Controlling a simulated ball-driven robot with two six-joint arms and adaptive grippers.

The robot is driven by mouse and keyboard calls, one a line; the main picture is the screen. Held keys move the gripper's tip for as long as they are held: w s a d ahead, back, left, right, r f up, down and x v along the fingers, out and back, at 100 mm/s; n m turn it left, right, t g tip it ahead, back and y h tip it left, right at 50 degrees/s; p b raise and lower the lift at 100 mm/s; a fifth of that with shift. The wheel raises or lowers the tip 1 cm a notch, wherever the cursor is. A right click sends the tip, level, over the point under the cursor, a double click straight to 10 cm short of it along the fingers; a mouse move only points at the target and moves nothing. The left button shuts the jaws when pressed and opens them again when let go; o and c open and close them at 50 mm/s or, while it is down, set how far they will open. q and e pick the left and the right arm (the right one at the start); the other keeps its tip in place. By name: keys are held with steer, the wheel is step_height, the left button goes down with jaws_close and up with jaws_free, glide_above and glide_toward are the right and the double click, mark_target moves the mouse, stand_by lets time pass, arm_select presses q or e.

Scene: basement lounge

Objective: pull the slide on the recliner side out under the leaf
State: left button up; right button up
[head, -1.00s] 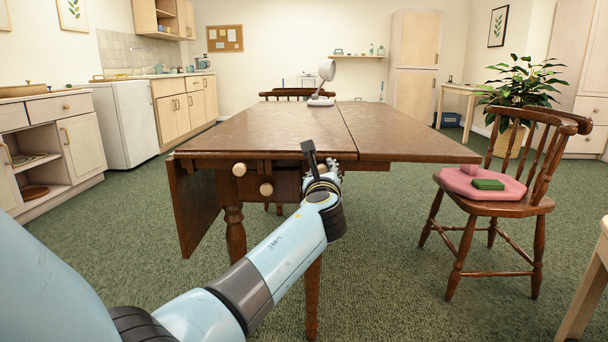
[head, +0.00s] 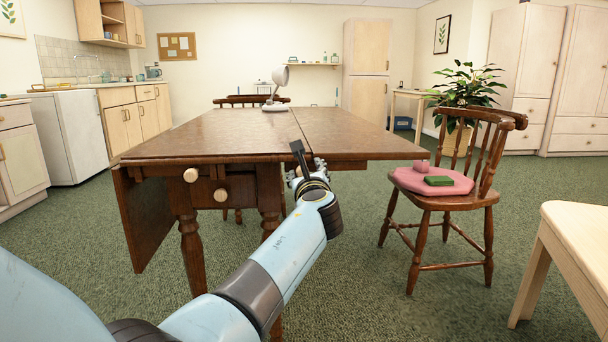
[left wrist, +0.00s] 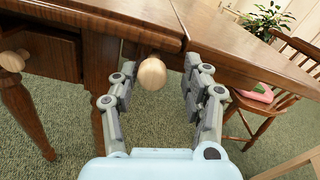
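The brown drop-leaf table (head: 215,135) has its near left leaf (head: 145,217) hanging down and its right leaf (head: 345,134) raised. A round pale wooden knob (left wrist: 152,73) sits under the tabletop edge, close to the raised leaf's seam; in the head view my arm hides it. My left gripper (head: 306,160) is open, its fingers in the wrist view to either side of this knob, with gaps visible. A second slide knob (head: 190,174) shows at the left, and a drawer knob (head: 221,195) below it. No recliner is seen. My right gripper is out of view.
A wooden chair (head: 447,204) with a pink cushion stands right of the table, close to the raised leaf. A pale table (head: 580,235) is at the near right. A white lamp (head: 277,88) stands on the tabletop. Carpet is clear between chair and pale table.

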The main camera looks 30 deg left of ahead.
arm_select(q)
steer(key=shift+a, duration=0.15)
steer(key=shift+r, duration=0.35)
step_height(320, 180, up, 9)
steer(key=shift+r, duration=0.15)
stand_by(0.4)
